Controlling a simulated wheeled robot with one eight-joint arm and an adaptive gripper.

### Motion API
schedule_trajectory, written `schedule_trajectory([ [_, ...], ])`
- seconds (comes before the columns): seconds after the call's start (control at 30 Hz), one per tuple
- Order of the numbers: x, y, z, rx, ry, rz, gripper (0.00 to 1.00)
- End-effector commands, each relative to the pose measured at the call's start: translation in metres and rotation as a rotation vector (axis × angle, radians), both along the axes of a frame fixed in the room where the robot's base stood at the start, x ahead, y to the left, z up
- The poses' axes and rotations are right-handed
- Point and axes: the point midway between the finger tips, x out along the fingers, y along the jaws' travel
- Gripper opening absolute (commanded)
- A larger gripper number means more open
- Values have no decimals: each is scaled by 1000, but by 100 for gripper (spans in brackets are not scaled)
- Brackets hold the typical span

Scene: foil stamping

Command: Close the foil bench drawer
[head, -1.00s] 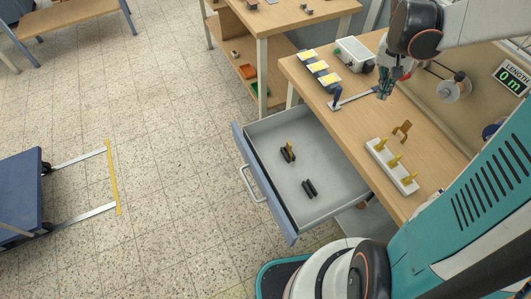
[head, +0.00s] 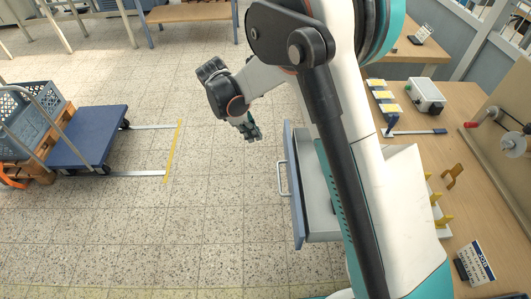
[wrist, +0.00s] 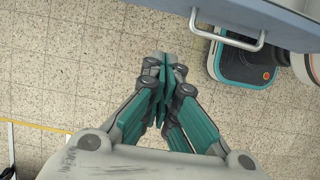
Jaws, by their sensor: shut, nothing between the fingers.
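The foil bench drawer (head: 317,222) stands pulled out from the bench. Its blue front panel (head: 295,205) and pale bar handle (head: 282,180) face left in the head view. My arm hides much of the drawer's inside. In the wrist view the drawer front (wrist: 280,22) crosses the top right corner, with the handle (wrist: 236,44) below it. My gripper (head: 253,136) is shut and empty, out over the floor to the left of the drawer front. It also shows in the wrist view (wrist: 164,66), apart from the handle.
The bench top (head: 420,155) carries yellow-topped blocks (head: 383,96), a grey box (head: 425,94), a blue-handled tool (head: 415,132) and a sign (head: 475,262). A blue cart (head: 85,137) stands at left by yellow floor tape (head: 174,150). Open tiled floor lies between cart and drawer.

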Motion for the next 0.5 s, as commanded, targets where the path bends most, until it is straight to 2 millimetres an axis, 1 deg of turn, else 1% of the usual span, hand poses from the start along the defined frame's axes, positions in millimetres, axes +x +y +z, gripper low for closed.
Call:
schedule_trajectory([
  [0.17, 0, -8, -20, 0, 1, 0, 0],
  [0.5, -1, -33, -83, 1, -1, -3, 0],
])
